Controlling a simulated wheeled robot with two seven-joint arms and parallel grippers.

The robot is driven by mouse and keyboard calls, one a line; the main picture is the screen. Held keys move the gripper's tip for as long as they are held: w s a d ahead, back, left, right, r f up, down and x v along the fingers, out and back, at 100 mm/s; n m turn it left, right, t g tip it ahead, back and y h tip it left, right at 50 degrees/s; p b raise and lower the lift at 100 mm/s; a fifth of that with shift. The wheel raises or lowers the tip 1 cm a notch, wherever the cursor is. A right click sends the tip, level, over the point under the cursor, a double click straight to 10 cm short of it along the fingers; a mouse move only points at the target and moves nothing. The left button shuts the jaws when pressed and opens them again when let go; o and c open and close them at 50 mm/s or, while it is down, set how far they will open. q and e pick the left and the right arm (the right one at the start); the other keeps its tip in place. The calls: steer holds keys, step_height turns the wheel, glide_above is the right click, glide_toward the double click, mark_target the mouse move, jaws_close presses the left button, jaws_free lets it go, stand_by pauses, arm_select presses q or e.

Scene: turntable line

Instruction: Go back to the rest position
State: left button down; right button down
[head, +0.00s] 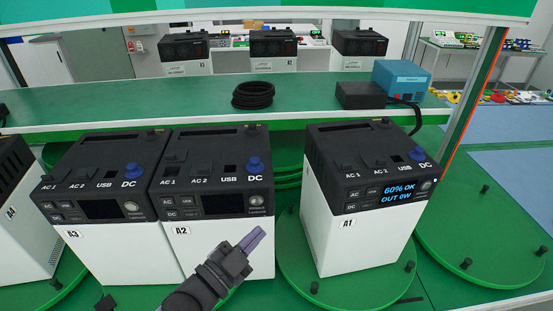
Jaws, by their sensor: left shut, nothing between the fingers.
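My left gripper (250,240) is shut and empty at the lower middle, in front of the white power station labelled A2 (180,247). It points up and to the right, toward the gap between A2 and the station labelled A1 (350,245). I cannot tell whether it touches A2. It hides part of A2's lower right front. The screen of A1 is lit and reads "60% OK, OUT 0W". The screens of A2 and the station labelled A3 (110,250) are dark. My right gripper is not in view.
A1 stands on a green turntable (295,270) with black pegs. Another turntable (480,240) at the right is bare. The station labelled A4 (25,225) is cut off at left. A green shelf behind bears a black cable coil (253,95) and a blue box (401,78).

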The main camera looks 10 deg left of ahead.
arm_select(q)
steer(key=s+a+f+n+g+y+b, duration=0.2)
steer(key=s+f+b, duration=0.1)
steer(key=f, duration=0.8)
steer(key=s+a+f+n+g+y+b, duration=0.2)
steer(key=s+f+n+y+b, duration=0.1)
steer(key=f, duration=0.7)
steer(key=s+a+f+n+g+y+b, duration=0.2)
steer(key=f+b, duration=0.1)
steer(key=f, duration=0.8)
steer(key=s+f+n+g+y+b, duration=0.1)
steer(key=s+f+g+b, duration=0.2)
steer(key=s+f, duration=0.7)
steer(key=s+f+n+g+y+b, duration=0.1)
steer(key=s+f+g, duration=0.6)
steer(key=s, duration=1.1)
step_height(320, 180, down, 3)
steer(key=shift+a+f+n+g+y+b, duration=0.1)
steer(key=shift+a+n+g+y+b, duration=0.2)
steer(key=shift+n+b, duration=0.65)
steer(key=shift+w, duration=0.1)
